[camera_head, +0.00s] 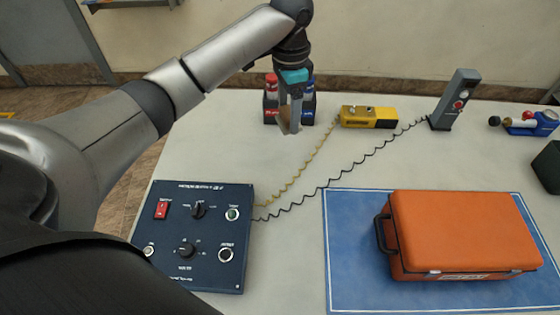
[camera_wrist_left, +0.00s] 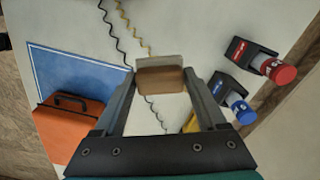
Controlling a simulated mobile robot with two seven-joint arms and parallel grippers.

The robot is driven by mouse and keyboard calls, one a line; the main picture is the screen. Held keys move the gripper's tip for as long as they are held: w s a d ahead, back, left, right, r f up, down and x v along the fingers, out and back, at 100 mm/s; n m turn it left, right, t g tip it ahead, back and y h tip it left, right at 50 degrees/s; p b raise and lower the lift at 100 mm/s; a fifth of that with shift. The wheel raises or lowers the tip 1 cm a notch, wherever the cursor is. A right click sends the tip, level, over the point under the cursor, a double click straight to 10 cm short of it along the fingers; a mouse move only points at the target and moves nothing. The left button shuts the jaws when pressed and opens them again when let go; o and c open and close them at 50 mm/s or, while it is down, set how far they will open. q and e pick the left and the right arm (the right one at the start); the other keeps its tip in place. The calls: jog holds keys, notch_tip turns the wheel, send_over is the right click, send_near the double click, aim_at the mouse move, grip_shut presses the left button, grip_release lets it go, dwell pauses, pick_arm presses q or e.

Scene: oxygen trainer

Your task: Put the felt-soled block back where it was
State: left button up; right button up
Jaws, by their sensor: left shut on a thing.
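The block (camera_wrist_left: 162,80), brown with a paler grey strip along one side, sits between the fingertips of my left gripper (camera_wrist_left: 165,85) in the left wrist view. In the head view my left gripper (camera_head: 290,127) points down near the back of the table, and only a small brown part of the block (camera_head: 285,115) shows there. The gripper is shut on the block. It appears held above the tabletop, in front of the red and blue holders. I cannot tell which face is the felt. My right gripper is not in view.
A red-capped holder (camera_head: 271,102) and a blue-capped holder (camera_head: 308,104) stand beside the gripper. A yellow box (camera_head: 368,117) and grey upright unit (camera_head: 454,100) are to the right. Coiled cords reach the control panel (camera_head: 198,230). An orange case (camera_head: 460,230) lies on a blue mat (camera_head: 350,290).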

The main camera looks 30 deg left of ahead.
aim_at(288, 128)
pick_arm(q)
notch_tip(288, 128, down, 13)
jog(key=b, duration=0.2)
jog(key=shift+r+b, duration=0.2)
jog(key=shift+b, duration=0.1)
notch_tip(288, 128, down, 4)
jog(key=shift+b, duration=0.6)
jog(key=shift+f, duration=0.1)
jog(key=shift+f, duration=0.2)
jog(key=o, duration=1.2)
jog(key=shift+o, duration=0.2)
jog(key=shift+r, duration=0.15)
notch_tip(288, 128, up, 12)
jog(key=p, duration=0.3)
jog(key=shift+r, duration=0.1)
